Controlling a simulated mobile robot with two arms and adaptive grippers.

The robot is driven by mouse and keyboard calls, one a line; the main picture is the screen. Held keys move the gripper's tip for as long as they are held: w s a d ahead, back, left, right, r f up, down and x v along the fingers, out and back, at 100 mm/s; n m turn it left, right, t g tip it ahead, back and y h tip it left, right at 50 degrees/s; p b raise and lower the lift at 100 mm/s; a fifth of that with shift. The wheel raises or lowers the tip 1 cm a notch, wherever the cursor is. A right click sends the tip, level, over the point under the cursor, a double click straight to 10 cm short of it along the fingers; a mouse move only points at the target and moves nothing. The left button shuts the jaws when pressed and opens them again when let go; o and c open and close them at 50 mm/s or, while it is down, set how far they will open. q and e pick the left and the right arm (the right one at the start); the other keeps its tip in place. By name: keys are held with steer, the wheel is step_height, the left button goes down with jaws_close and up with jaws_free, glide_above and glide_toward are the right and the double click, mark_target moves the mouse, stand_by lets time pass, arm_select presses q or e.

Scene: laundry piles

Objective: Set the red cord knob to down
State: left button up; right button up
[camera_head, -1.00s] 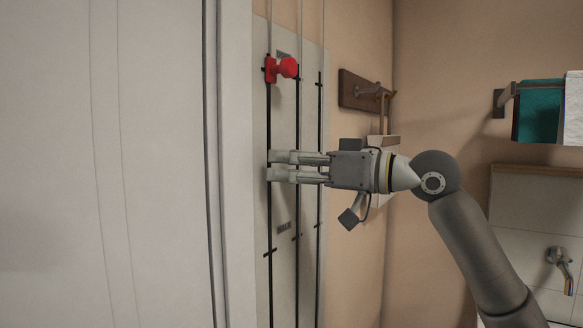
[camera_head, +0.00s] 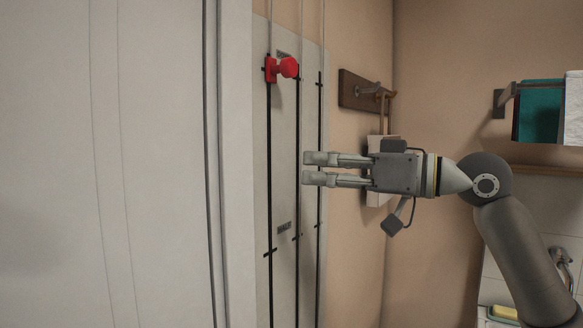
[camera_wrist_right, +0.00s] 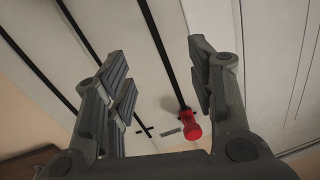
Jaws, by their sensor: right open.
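The red cord knob (camera_head: 287,68) sits near the top of the leftmost dark slot on the pale wall panel (camera_head: 284,200). A black cross mark lies at its height, and another lies low on the same slot. My right gripper (camera_head: 306,169) is open and empty, below and to the right of the knob, in front of the panel and apart from the knob. In the right wrist view the red knob (camera_wrist_right: 192,130) shows between the open fingers, near the right one, beyond them. My left gripper is not in view.
A white door (camera_head: 120,170) and its frame stand left of the panel. A wooden hook rack (camera_head: 352,90) is on the wall to the right. A teal towel (camera_head: 538,110) hangs on a rail at the far right.

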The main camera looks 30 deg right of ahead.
steer(key=shift+v, duration=2.9)
